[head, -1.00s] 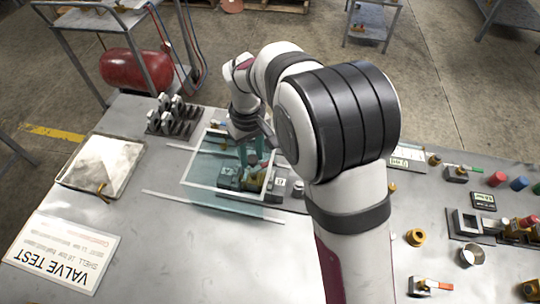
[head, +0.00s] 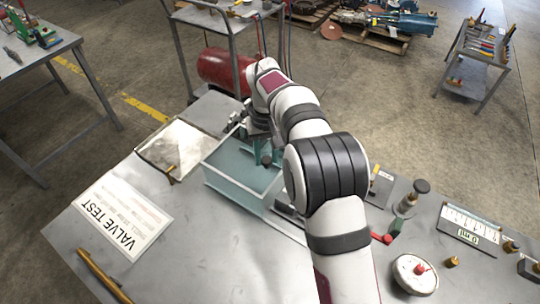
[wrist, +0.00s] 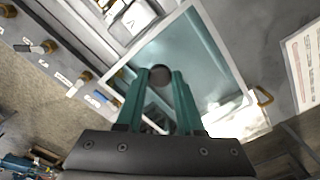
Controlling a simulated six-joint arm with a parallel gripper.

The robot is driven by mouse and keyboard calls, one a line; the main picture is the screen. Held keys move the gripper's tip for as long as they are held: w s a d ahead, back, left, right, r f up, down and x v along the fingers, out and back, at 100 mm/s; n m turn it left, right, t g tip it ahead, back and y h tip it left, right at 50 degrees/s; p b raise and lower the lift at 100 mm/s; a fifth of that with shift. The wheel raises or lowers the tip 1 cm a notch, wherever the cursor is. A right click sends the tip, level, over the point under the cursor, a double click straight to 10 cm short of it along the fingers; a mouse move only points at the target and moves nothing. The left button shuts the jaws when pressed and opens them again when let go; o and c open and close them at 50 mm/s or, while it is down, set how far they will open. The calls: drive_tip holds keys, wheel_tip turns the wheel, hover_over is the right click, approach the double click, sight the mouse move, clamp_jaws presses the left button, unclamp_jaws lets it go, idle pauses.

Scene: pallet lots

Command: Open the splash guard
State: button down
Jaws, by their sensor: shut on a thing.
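The splash guard (head: 234,191) is a clear teal box-like cover with white edges, standing on the grey bench near the metal tray. It fills the middle of the wrist view (wrist: 200,48). My gripper (head: 265,157) is shut on the guard's dark round knob (wrist: 160,74), with a teal finger on either side of it. A pale rail (head: 290,232) shows at the guard's right end. My arm hides part of the bench behind and to the right of the guard.
A metal tray (head: 160,150) with a brass handle lies close to the guard's left. A VALVE TEST sheet (head: 122,215) lies flat at the front left. A white round dish (head: 414,274) and several small parts are to the right. Bare bench lies in front of the guard.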

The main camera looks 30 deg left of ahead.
drive_tip(key=c, duration=0.5)
unclamp_jaws()
wheel_tip(320, 180, up, 16)
drive_tip(key=shift+f, duration=0.1)
